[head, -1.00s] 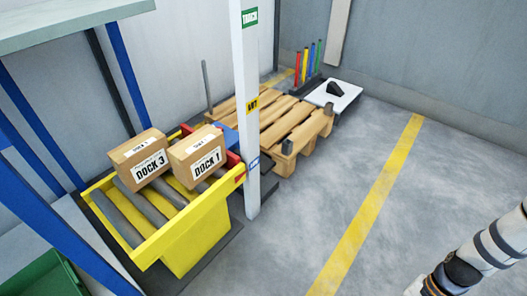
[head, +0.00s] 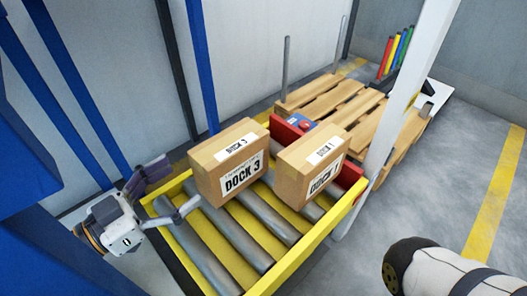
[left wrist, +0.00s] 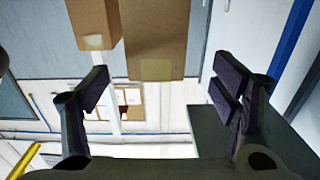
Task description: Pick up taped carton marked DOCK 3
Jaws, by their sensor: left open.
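The DOCK 3 carton (head: 212,182) is a brown taped box with white labels. It sits upright on the rollers of a yellow conveyor (head: 310,245). My left gripper (head: 170,190) is open at the carton's left side, one finger behind and one in front, with the near fingertip close to its lower left corner. I cannot tell whether they touch. In the left wrist view, the open fingers (left wrist: 160,95) are spread wide and empty, with a brown carton (left wrist: 157,35), seemingly DOCK 3, beyond them at the top. My right gripper is not in view.
A similar DOCK 1 carton (head: 290,180) stands just right of DOCK 3, with a narrow gap. Red end stops (head: 287,132) and a white post (head: 405,95) stand beyond. A wooden pallet (head: 350,105) lies behind. Blue uprights (head: 70,80) rise at the left. Rollers in front are bare.

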